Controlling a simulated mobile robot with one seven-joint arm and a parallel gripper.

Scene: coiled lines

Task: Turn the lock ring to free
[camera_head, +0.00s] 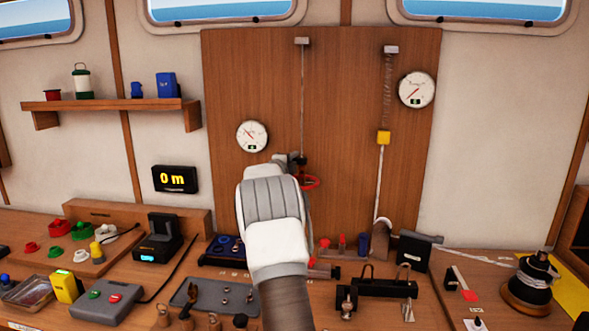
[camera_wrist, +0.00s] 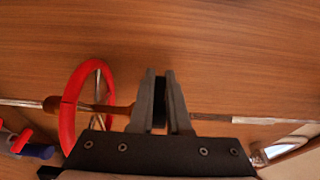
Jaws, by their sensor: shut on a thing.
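My gripper (camera_wrist: 160,103) is shut on a narrow dark piece, seen edge-on on the upright line, which I take to be the lock ring (camera_wrist: 159,87). The fingers hide most of it, so its turned position cannot be told. Beside it in the wrist view is a red handwheel (camera_wrist: 69,122) around a brass-coloured rod (camera_wrist: 116,109); the fingers are apart from the wheel. In the head view my wrist covers much of this spot, and the red handwheel (camera_head: 313,183) shows just right of it, below a small dark part (camera_head: 298,160).
The line (camera_head: 303,95) hangs from a bracket on the wooden panel (camera_head: 345,100). A round gauge (camera_head: 252,136) is left of it. The bench below is crowded.

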